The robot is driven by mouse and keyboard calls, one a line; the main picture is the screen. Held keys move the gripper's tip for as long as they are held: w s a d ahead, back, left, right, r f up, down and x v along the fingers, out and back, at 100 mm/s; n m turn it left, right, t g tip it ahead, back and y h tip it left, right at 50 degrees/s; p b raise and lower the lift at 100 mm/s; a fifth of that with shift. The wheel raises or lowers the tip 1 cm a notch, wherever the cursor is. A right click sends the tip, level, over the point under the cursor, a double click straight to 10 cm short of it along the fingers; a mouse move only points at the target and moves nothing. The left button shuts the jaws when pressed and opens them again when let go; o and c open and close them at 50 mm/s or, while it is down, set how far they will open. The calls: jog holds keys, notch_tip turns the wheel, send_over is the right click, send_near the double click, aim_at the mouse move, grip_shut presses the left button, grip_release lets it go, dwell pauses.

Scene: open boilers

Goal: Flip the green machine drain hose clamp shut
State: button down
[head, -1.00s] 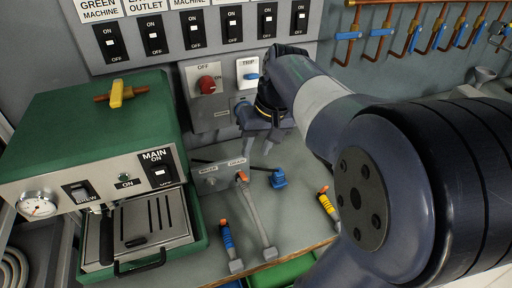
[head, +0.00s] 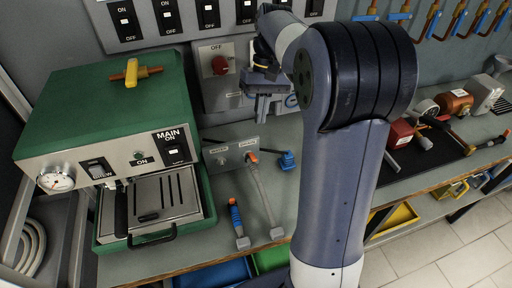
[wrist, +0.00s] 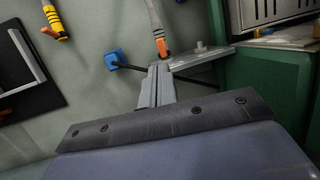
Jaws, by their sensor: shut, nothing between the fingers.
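The green machine (head: 100,100) stands at the left in the head view. Beside it is a grey bracket (head: 228,153) labelled WATER and DRAIN. A grey hose (head: 264,200) with an orange end (head: 251,157) meets its DRAIN side. A blue piece (head: 287,160) sits right of the bracket on a dark line; it also shows in the wrist view (wrist: 113,60). I cannot tell which part is the clamp or whether it is shut. My gripper (head: 262,112) is shut and empty above the bracket. In the wrist view its fingers (wrist: 158,80) point toward the orange hose end (wrist: 161,46).
A switch panel (head: 215,15) and a red-knob switch box (head: 216,85) are on the wall behind. A loose blue-and-orange hose (head: 238,222) lies on the bench front. My arm covers the bench middle. Tools lie on a black mat (head: 440,145) at the right.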

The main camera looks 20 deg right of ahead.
aim_at(255, 158)
jog(key=x, duration=1)
jog(key=shift+f, duration=0.2)
